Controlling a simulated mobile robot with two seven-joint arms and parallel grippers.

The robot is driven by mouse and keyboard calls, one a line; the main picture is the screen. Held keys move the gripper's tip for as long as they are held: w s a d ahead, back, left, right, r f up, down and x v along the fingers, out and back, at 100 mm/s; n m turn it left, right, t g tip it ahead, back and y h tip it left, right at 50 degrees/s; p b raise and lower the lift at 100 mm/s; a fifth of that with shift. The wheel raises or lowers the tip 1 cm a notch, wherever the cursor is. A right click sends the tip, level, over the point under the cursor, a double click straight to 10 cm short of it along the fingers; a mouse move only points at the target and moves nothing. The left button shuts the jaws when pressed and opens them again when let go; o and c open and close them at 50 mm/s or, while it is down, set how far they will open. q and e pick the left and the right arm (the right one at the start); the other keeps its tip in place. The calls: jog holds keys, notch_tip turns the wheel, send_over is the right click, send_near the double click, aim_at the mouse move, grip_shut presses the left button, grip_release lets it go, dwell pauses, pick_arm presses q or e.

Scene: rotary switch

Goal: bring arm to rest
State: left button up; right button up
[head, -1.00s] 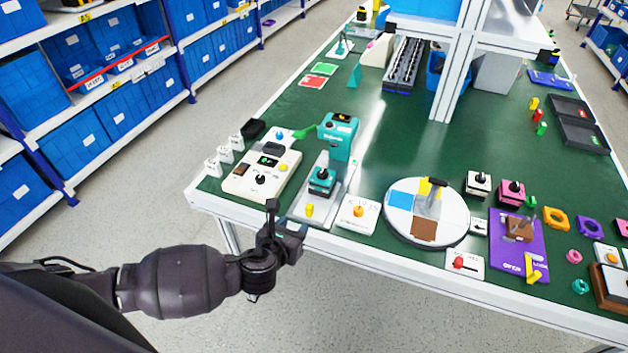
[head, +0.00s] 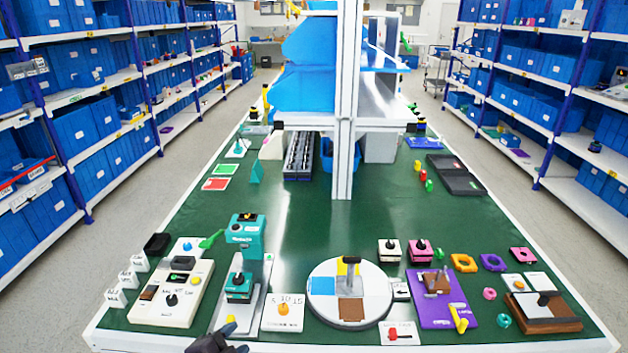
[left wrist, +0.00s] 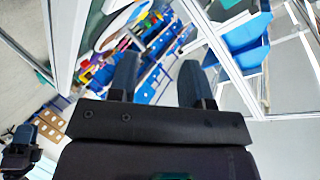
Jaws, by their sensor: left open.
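My left gripper (head: 216,341) shows only in part, dark, at the bottom edge of the head view, in front of the table's near edge. In the left wrist view the left gripper (left wrist: 158,72) is open, with two dark fingers apart and nothing between them. A cream box with a black rotary knob (head: 171,300) sits on the table near its front left. A white plate with an orange knob (head: 283,309) lies right of the teal device (head: 240,285).
The green table (head: 300,215) has a white front edge and holds a round white disc (head: 322,312), a purple plate (head: 428,311) and several small parts. A white post (head: 344,150) rises mid-table. Shelves with blue bins (head: 75,130) stand on both sides, beyond floor aisles.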

pick_arm(q)
jog(key=s+a+f+n+y, duration=0.2)
jog(key=s+a+f+n, duration=0.2)
jog(key=s+n, duration=0.3)
jog(key=s+a+f+n+g+y, duration=0.1)
jog(key=s+a+f+n+y, duration=0.2)
jog(key=s+a+f+n, duration=0.2)
jog(key=shift+s+a+n, duration=1)
jog(key=shift+s+a, duration=0.2)
jog(key=shift+s, duration=1.05)
pick_arm(e)
jog(key=shift+s, duration=0.15)
jog(key=shift+s+d+f, duration=0.1)
jog(key=shift+s+f, duration=0.1)
jog(key=shift+s, duration=0.15)
jog(key=shift+w+r, duration=0.25)
jog(key=shift+w, duration=0.25)
